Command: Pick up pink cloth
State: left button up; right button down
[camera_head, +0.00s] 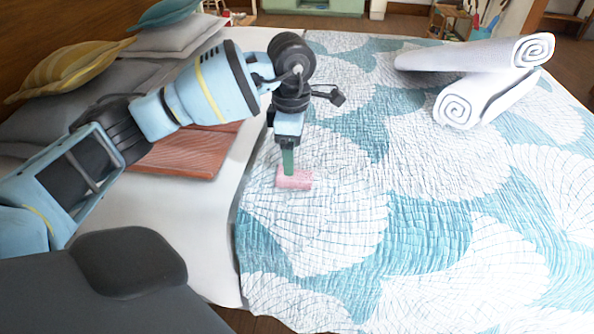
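The pink cloth (296,181) is a small bundle lying on the patterned bedspread, near its left edge. My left gripper (288,164) points straight down at the cloth, with its green fingertips at the cloth's top and back edge. The fingers are seen edge-on, so I cannot tell whether they are open or shut, or whether they grip the cloth. The gripper hides a little of the cloth's far side. My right gripper is not in view.
The teal and white bedspread (430,235) is clear in front and to the right. Rolled white towels (470,105) lie at the back right. A red-orange cushion (185,155) and several pillows lie left, behind my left arm. A small wooden table (450,20) stands beyond the bed.

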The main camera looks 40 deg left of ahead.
aim_at(295, 176)
pick_arm(q)
jog(key=shift+f, duration=0.85)
jog(key=shift+w+f, duration=0.15)
jog(key=shift+f, duration=0.25)
jog(key=f, duration=0.1)
jog(key=f+b, duration=0.1)
jog(key=f, duration=0.2)
jog(key=shift+w+f, duration=0.25)
jog(key=shift+w, duration=0.05)
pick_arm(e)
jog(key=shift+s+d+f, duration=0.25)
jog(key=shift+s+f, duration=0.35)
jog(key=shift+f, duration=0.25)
pick_arm(q)
jog(key=shift+c, duration=0.2)
jog(key=shift+r, duration=0.1)
jog(key=c, duration=1)
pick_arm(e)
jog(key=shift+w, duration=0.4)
pick_arm(q)
jog(key=shift+r, duration=0.1)
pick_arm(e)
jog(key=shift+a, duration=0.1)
